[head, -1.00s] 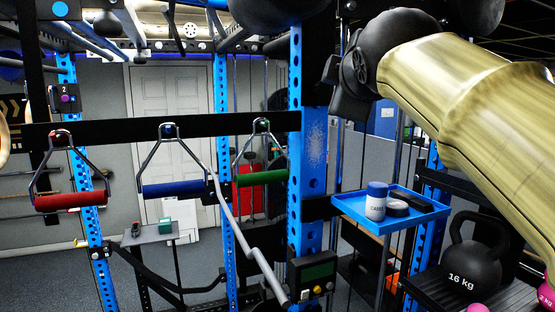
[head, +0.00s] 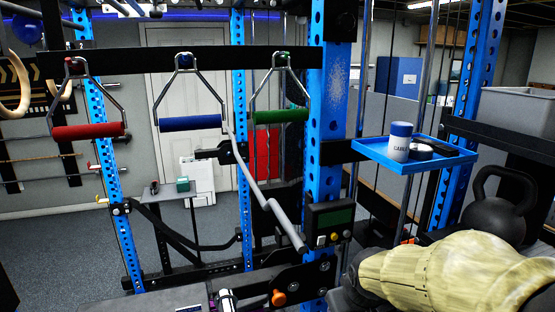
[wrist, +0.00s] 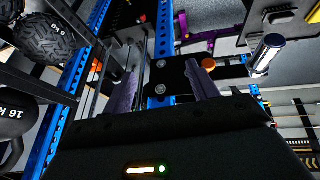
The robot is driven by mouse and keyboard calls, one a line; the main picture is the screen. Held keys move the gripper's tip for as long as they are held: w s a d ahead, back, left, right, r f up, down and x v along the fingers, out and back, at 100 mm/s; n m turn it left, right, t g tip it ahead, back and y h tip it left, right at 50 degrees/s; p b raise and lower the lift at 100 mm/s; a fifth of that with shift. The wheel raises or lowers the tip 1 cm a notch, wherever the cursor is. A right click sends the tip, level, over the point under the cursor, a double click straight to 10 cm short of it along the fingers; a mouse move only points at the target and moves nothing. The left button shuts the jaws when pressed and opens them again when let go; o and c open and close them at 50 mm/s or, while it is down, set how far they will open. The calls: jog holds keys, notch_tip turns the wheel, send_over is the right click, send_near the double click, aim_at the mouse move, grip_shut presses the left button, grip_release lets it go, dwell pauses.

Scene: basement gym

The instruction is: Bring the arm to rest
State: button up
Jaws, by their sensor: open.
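My arm (head: 455,275) shows as a pale gold link at the lower right of the head view, low in front of the rack. Its far end runs out of the bottom of that view, so I cannot make out the fingers there. In the wrist view my gripper (wrist: 164,82) is open, with two dark textured fingers spread apart. Nothing sits between the fingers; rack parts show beyond them.
A blue rack upright (head: 327,150) stands left of my arm. Red, blue and green handles (head: 280,116) hang at left.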

jog(key=s+f+m+g+b, duration=0.1)
jog(key=s+f+m+g, duration=0.1)
jog(key=s+f, duration=0.6)
notch_tip(320, 180, down, 2)
jog(key=shift+s+d+m+g, duration=0.25)
jog(key=shift+m+g, duration=0.15)
jog(key=shift+m, duration=0.2)
jog(key=shift+c, duration=0.5)
jog(key=c, duration=0.3)
jog(key=shift+w, duration=0.15)
jog(key=shift+c, duration=0.5)
